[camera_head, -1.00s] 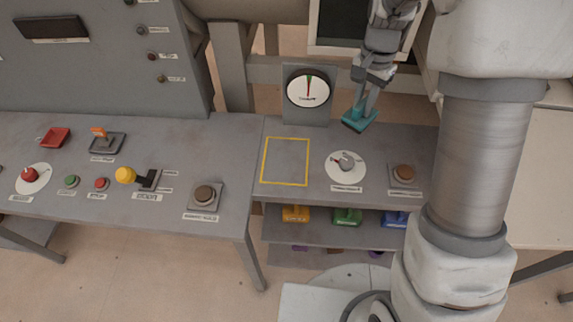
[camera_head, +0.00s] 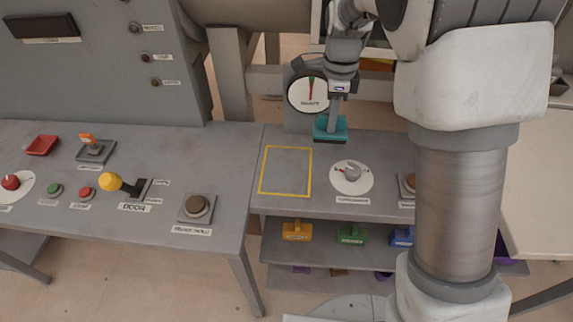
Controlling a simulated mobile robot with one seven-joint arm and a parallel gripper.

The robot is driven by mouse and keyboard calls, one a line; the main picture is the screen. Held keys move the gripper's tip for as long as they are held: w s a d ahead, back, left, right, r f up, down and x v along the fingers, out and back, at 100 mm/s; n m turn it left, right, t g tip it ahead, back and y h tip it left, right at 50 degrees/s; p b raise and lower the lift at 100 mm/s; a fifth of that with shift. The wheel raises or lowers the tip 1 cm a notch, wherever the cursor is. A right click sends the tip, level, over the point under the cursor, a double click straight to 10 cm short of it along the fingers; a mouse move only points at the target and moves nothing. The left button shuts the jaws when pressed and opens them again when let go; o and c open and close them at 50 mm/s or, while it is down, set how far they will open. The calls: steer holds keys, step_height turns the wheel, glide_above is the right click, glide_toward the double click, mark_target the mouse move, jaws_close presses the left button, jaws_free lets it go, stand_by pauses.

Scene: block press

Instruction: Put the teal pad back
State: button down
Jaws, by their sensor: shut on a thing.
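The teal pad (camera_head: 331,129) is held in my gripper (camera_head: 335,113), which is shut on its handle. The pad hangs in front of the dial gauge, above the back of the grey table, to the right of and behind the yellow outlined square (camera_head: 286,171). The yellow square is empty. On the shelf below the table, an orange pad (camera_head: 297,231), a green pad (camera_head: 351,234) and a blue pad (camera_head: 401,236) stand in a row. My arm hides part of the shelf to the right of the blue pad.
The gauge (camera_head: 308,92) stands upright at the back. On the left table are a brown push button (camera_head: 197,208) and a yellow-knobbed lever (camera_head: 112,182).

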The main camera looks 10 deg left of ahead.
steer(key=s+a+f, duration=0.1)
steer(key=a+f, duration=0.1)
steer(key=a, duration=0.1)
steer(key=s+a+f, duration=0.1)
steer(key=a+f, duration=0.1)
steer(key=a, duration=0.1)
steer(key=s+a+f, duration=0.1)
steer(key=a+f, duration=0.1)
steer(key=a, duration=0.1)
steer(key=shift+s+a+f, duration=0.15)
steer(key=shift+s+a, duration=0.15)
steer(key=shift+a, duration=0.1)
steer(key=shift+f+b, duration=0.5)
steer(key=shift+f, duration=1.5)
steer(key=shift+f, duration=0.1)
steer(key=c, duration=0.8)
jaws_free()
steer(key=shift+o, duration=0.2)
